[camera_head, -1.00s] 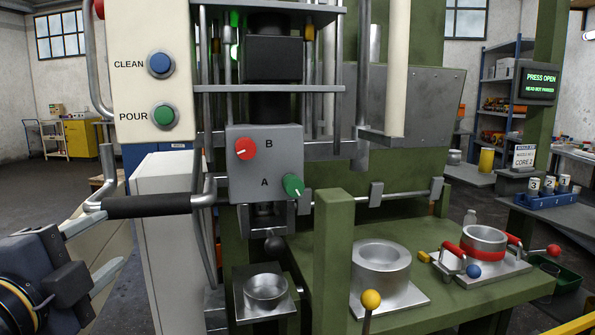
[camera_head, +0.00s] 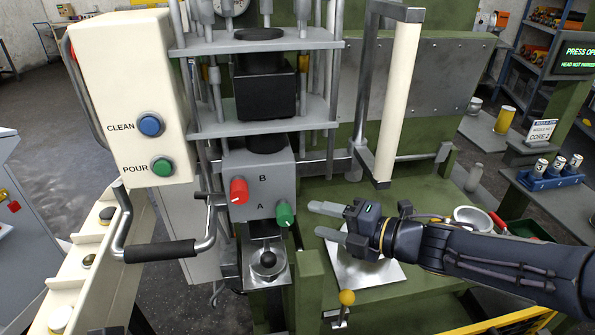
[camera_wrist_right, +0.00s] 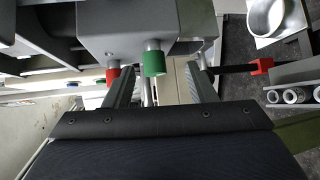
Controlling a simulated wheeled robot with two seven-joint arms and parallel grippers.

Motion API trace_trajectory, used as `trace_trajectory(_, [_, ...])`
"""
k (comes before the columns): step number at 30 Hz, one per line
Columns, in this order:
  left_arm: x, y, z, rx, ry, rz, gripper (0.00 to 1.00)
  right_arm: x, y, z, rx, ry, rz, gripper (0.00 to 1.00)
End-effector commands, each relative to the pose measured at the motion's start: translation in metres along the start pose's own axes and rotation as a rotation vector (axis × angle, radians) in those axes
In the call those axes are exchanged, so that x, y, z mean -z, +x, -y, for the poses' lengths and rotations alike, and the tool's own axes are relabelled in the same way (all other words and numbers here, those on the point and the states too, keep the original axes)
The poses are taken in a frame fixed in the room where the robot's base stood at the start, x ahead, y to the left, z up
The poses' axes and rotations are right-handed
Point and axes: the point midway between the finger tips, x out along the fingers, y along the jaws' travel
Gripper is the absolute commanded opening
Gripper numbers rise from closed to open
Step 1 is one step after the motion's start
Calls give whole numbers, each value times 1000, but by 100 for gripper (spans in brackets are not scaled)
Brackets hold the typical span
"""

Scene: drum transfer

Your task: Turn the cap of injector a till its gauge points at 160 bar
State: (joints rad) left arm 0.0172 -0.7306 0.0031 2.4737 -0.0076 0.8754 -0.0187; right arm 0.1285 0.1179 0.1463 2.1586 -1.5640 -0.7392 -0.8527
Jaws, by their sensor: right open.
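The green cap of injector A (camera_head: 285,215) sticks out of the right side of the grey injector block (camera_head: 258,182), beside the letter A. The red cap (camera_head: 238,190) sits beside the letter B. My right gripper (camera_head: 315,219) is open and empty just right of the green cap, its fingers pointing at it. In the right wrist view the green cap (camera_wrist_right: 154,58) appears between the two open fingers (camera_wrist_right: 162,78), with no contact visible. A round gauge (camera_head: 228,6) is cut off at the top edge; its reading cannot be told. My left gripper is out of view.
A black crank handle (camera_head: 160,251) is at the left, below the blue CLEAN (camera_head: 150,125) and green POUR (camera_head: 161,167) buttons. A green post (camera_head: 311,285) and yellow-knobbed lever (camera_head: 346,298) stand below my right gripper. A cream vertical bar (camera_head: 396,95) rises behind it.

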Motion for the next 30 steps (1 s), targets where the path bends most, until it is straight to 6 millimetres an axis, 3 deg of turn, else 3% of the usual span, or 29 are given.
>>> trace_trajectory(1, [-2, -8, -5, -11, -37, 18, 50, 6, 1, -9, -7, -28, -43, 51])
trace_trajectory(7, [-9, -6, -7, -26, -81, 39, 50, 15, 15, -9, -20, -66, -94, 51])
trace_trajectory(18, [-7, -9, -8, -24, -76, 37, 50, 19, 70, -10, -19, -63, -90, 51])
trace_trajectory(30, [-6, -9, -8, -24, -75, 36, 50, 20, 81, -10, -18, -63, -86, 51])
